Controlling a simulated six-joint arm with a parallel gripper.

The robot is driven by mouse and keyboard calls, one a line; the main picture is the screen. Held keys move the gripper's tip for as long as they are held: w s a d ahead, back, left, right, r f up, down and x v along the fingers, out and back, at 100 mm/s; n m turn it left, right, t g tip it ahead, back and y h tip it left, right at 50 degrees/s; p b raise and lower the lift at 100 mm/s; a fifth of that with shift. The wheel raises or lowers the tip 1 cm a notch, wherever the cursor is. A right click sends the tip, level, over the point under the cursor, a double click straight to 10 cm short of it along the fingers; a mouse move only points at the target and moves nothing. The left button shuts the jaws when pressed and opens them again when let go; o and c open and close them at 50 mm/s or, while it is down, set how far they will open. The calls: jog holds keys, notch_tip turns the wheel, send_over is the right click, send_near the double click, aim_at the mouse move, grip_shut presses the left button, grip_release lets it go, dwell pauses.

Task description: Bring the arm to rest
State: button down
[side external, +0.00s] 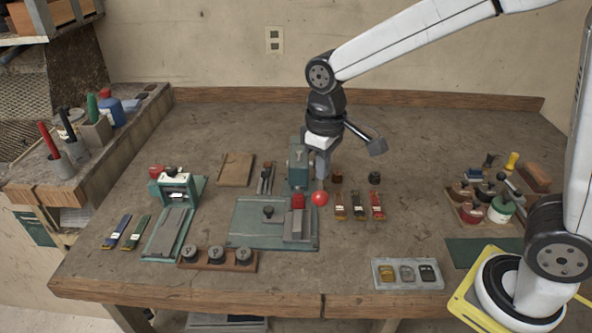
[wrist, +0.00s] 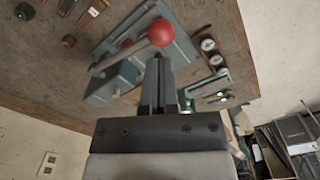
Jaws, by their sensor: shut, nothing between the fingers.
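My gripper (side external: 322,172) hangs pointing down over the workbench, just right of the green stitching machine (side external: 298,166). It also shows in the wrist view (wrist: 159,108), with its fingers together and nothing between them. A red ball knob (side external: 320,198) on the machine's lever is close to the fingertips; in the wrist view the knob (wrist: 161,32) appears just beyond them. I cannot tell whether the fingers touch it. The machine's green base plate (side external: 250,215) lies flat on the bench.
Several coloured strips (side external: 358,206) lie right of the machine. A wooden holder with dark round weights (side external: 217,257) and a grey tray (side external: 408,287) are at the front. A crate of bottles and tools (side external: 485,205) stands at the right. Space above the bench is mostly clear.

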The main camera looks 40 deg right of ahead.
jog(key=s+d+f+m+t, duration=0.2)
jog(key=s+d+f+m, duration=0.1)
jog(key=s+d+f, duration=0.4)
jog(key=shift+s+d+f+t, duration=0.35)
jog(key=shift+s+f, duration=0.15)
jog(key=shift+f, duration=0.2)
